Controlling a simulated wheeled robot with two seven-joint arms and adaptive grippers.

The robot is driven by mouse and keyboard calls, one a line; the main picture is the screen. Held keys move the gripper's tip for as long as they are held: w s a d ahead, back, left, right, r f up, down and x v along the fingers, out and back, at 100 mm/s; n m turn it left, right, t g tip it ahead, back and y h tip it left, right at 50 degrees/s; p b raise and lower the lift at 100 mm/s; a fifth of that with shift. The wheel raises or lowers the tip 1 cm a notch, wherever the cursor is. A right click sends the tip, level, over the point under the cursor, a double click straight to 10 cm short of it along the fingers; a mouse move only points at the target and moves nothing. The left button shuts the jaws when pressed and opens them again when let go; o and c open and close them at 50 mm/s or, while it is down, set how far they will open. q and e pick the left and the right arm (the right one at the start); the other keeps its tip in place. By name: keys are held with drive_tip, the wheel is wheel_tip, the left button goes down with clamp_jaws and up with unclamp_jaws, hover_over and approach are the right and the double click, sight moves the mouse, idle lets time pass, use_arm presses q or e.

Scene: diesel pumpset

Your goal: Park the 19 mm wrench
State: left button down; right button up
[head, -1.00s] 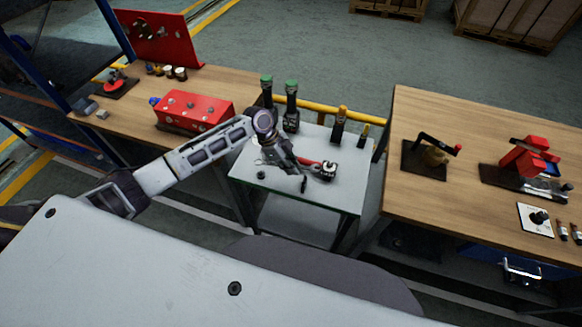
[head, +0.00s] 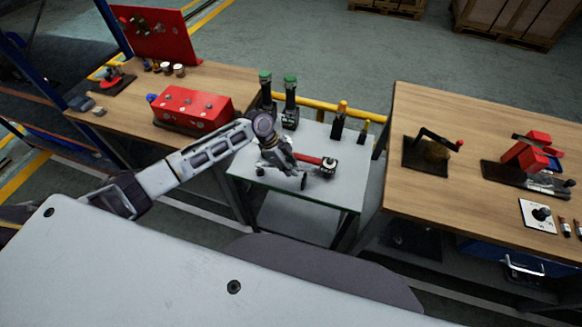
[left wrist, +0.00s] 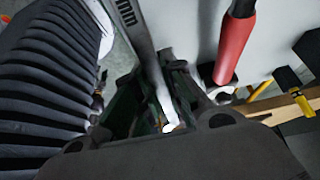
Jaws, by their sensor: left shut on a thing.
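My left gripper (head: 283,170) is low over the grey trolley top (head: 335,200), just left of a red-handled tool (head: 312,160) with a dark head. In the left wrist view its jaws (left wrist: 165,125) are shut on a slim grey metal bar, which looks like the shank of the 19 mm wrench (left wrist: 152,70). Lettering ending in "mm" shows at its upper part; the number is out of sight. The wrench ends are hidden, and I cannot tell whether it touches the trolley. The red handle (left wrist: 234,48) is close on the right. My right gripper is out of view.
Green-topped dark tools (head: 290,100) stand at the trolley's back left, and yellow-topped ones (head: 339,122) at its back right. A left bench holds a red box (head: 193,108). A right bench holds a crank fixture (head: 433,152) and a red clamp (head: 527,152). The trolley's front right is clear.

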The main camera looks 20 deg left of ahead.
use_arm(q)
drive_tip(key=shift+f+b, duration=0.65)
drive_tip(key=shift+f, duration=0.65)
drive_tip(key=shift+p, duration=0.3)
idle(0.3)
drive_tip(key=shift+f+b, duration=0.65)
drive_tip(key=shift+f, duration=0.35)
idle(1.2)
drive_tip(key=c, duration=1.4)
unclamp_jaws()
drive_tip(key=shift+v, duration=6)
